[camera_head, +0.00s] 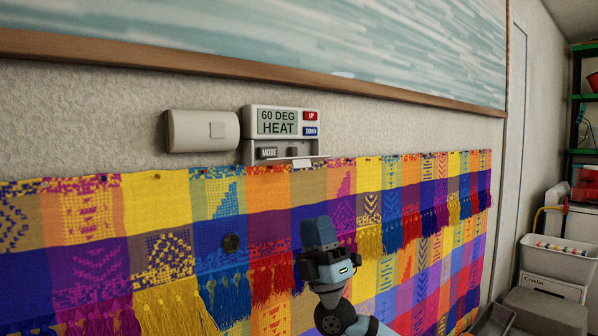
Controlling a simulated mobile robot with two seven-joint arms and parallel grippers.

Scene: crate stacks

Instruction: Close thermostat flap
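The thermostat (284,130) is a light grey box on the wall, above a woven cloth. Its screen reads 60 DEG HEAT, with a red UP button and a blue DOWN button beside it. A dark MODE button and another dark button show below the screen, uncovered. A thin pale ledge at the bottom edge looks like the flap (302,163), hanging open; I cannot clearly tell its full shape. My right gripper (318,231) points up in front of the cloth, below the thermostat and apart from it. Its fingers overlap, so their opening is unclear. My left gripper is out of view.
A rounded beige wall unit (202,131) sits just left of the thermostat. A wood-framed picture (300,79) hangs above. The colourful tasselled cloth (90,250) covers the wall below. Bins (556,258) and shelves stand at the far right.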

